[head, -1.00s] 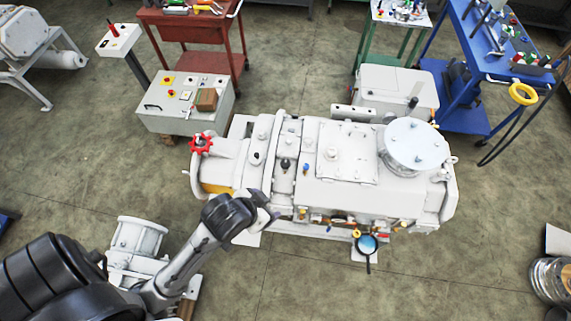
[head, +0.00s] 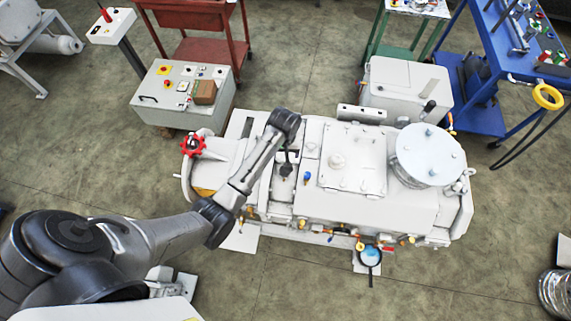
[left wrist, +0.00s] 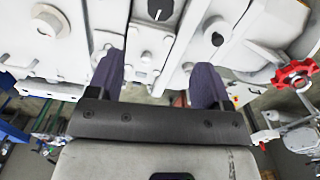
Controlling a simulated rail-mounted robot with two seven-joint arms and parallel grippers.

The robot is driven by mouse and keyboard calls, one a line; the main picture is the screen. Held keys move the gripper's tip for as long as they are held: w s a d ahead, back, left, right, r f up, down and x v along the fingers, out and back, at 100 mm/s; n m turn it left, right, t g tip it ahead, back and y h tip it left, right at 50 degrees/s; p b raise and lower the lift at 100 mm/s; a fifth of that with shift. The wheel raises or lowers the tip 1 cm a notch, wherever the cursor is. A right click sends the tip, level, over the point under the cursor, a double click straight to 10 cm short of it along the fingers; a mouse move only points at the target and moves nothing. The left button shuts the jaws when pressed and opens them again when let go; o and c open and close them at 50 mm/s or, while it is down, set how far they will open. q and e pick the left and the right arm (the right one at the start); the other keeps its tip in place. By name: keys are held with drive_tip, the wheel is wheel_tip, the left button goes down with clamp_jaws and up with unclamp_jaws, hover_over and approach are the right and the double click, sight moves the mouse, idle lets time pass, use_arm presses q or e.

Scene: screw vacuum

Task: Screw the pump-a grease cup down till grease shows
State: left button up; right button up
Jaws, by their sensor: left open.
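The large white pump (head: 370,205) lies across the middle of the head view. A small dark knob (head: 285,170) and a blue-topped fitting (head: 306,178) stand on its top; I cannot tell which part is the grease cup. My left arm reaches over the pump's left part, with its wrist above the knobs. In the left wrist view my left gripper (left wrist: 158,78) is open, its two dark fingers apart with nothing between them. Beyond the fingertips show a round dial-like part with a white mark (left wrist: 160,8) and a dark-tipped fitting (left wrist: 217,38). No grease is visible. My right gripper is out of view.
A red handwheel (head: 193,145) sits at the pump's left end and also shows in the left wrist view (left wrist: 297,74). A round white cover (head: 428,152) rises at the right. A grey control box (head: 180,95) stands behind left.

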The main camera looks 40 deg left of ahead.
use_arm(q)
drive_tip(key=shift+n, duration=0.3)
wheel_tip(320, 180, down, 14)
drive_tip(key=shift+s+r+b, duration=0.1)
drive_tip(key=shift+b, duration=0.45)
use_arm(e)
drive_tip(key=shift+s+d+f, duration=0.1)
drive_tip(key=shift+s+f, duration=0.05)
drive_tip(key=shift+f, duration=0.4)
use_arm(q)
drive_tip(key=shift+c, duration=0.4)
